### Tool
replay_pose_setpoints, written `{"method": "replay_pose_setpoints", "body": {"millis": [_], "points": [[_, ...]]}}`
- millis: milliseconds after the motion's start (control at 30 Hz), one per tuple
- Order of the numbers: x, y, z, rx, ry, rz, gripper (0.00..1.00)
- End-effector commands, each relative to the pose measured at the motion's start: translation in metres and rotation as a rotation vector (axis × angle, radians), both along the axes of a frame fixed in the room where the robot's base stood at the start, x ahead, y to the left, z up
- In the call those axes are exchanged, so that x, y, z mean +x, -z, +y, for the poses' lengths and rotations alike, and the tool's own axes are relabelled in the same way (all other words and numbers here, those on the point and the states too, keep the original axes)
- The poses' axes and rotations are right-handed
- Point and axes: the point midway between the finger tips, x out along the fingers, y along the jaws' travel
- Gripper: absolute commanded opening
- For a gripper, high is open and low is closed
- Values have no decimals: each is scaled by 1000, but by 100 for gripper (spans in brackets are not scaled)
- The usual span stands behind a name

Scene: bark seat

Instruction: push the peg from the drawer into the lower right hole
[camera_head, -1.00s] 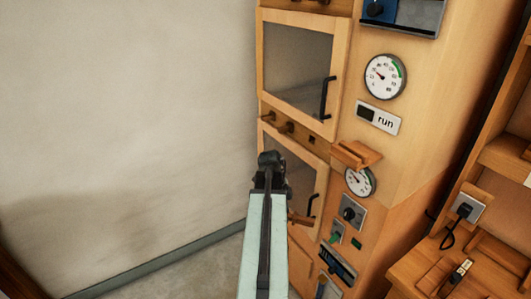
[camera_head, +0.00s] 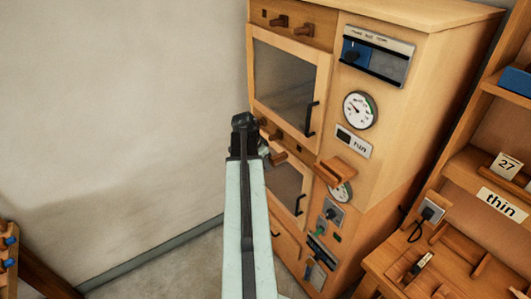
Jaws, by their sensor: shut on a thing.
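My gripper (camera_head: 262,151) is at the far end of my pale green arm, in front of the wooden cabinet. A brown wooden peg (camera_head: 279,158) sticks out to its right, and the gripper is shut on it. My arm hides most of the jaws. The lower strip of the cabinet has brown pegs at its left and middle, partly behind my gripper. The lower right hole (camera_head: 300,147) is a small dark square at that strip's right end. The held peg is in front of the lower door, slightly below and left of this hole in the picture. A reddish-brown wooden ledge or drawer (camera_head: 341,171) juts from the right panel.
The upper glass door (camera_head: 283,82) and the lower one have black handles. Gauges, a switch panel (camera_head: 377,55) and knobs fill the right panel. A shelf unit (camera_head: 480,170) stands to the right.

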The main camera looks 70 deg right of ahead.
Motion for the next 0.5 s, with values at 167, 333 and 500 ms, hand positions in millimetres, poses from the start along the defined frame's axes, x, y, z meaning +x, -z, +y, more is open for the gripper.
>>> {"method": "replay_pose_setpoints", "body": {"millis": [167, 333, 500], "points": [[-1, 2, -1, 0, -1, 0, 0], [-6, 2, -9, 0, 1, 1, 0], [-14, 2, -23, 1, 3, -1, 0]]}}
